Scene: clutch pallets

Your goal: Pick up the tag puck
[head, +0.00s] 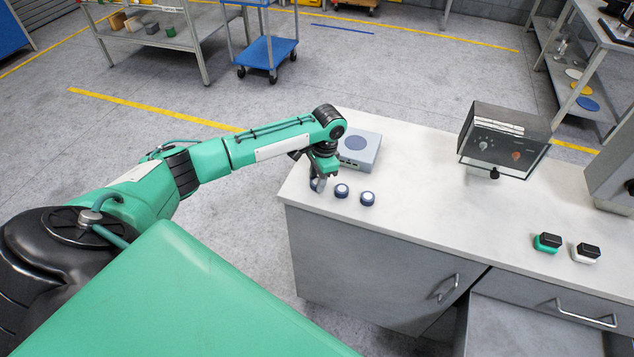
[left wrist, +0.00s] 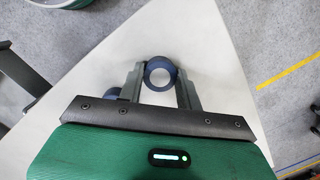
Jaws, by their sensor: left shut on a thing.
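Three small dark blue pucks with pale tops are in a row near the table's left corner in the head view. One tag puck (head: 314,185) is at my left gripper (head: 318,183), partly hidden by its fingers. The other two are the middle puck (head: 341,190) and the right puck (head: 367,198), standing apart on the table. In the left wrist view, the held tag puck (left wrist: 160,73) shows as a blue ring with a white centre between the fingers of the left gripper (left wrist: 160,82). The left gripper is shut on it. My right gripper is not in view.
A grey-blue box (head: 359,148) stands just behind the pucks on the white table (head: 420,190). A dark-framed panel box (head: 503,140) stands farther right. A green-and-black piece (head: 547,242) and a white-and-black piece (head: 586,252) lie at the right. The table's middle is clear.

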